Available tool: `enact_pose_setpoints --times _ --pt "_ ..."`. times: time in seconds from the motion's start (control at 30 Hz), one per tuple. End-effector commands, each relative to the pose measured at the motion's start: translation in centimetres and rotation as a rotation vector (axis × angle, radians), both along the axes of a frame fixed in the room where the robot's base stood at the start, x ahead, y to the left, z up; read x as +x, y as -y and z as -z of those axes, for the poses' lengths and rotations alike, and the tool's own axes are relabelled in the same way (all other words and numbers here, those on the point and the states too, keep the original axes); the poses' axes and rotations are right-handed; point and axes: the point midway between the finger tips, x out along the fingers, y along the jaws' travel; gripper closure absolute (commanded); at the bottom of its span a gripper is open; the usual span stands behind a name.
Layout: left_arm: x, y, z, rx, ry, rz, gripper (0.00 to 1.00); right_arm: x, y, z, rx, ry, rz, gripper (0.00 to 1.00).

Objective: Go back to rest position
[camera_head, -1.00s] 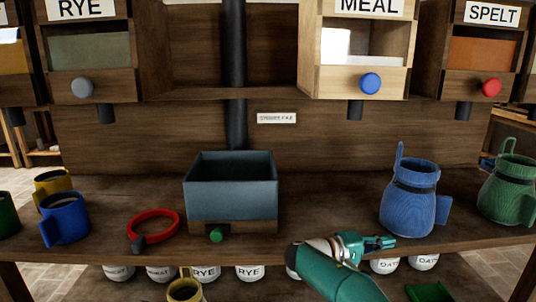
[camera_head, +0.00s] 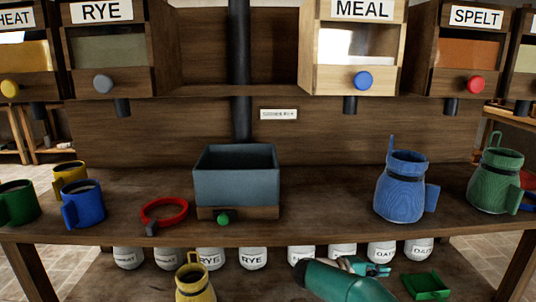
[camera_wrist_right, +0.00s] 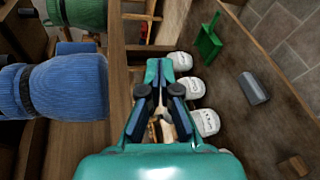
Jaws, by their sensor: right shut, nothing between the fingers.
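My right gripper (camera_head: 364,266) is at the lower middle right of the head view, in front of the bench's front edge and below its top. In the right wrist view (camera_wrist_right: 164,84) its fingers are together with nothing between them. The green forearm comes up from the bottom edge. My left gripper is in neither view.
Labelled sacks (camera_head: 253,258), a yellow jug (camera_head: 194,282) and a green scoop (camera_head: 426,286) sit below. Bins (camera_head: 352,50) hang above.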

Motion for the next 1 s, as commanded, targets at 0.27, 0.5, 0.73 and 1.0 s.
enact_pose_setpoints --times 0.27,0.5,0.73,1.0 --pt "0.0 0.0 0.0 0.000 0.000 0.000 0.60 -3.1 -1.5 12.0 0.300 -0.256 -0.097 1.00" --pt "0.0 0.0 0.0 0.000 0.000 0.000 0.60 -13.4 -7.2 25.3 0.811 -0.502 -0.124 1.00" --pt "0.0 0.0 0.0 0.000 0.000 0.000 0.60 -26.5 -15.8 31.0 1.398 -0.493 0.063 1.00" --pt "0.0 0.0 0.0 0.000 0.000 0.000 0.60 -33.8 -18.8 30.8 1.679 -0.194 0.386 1.00"
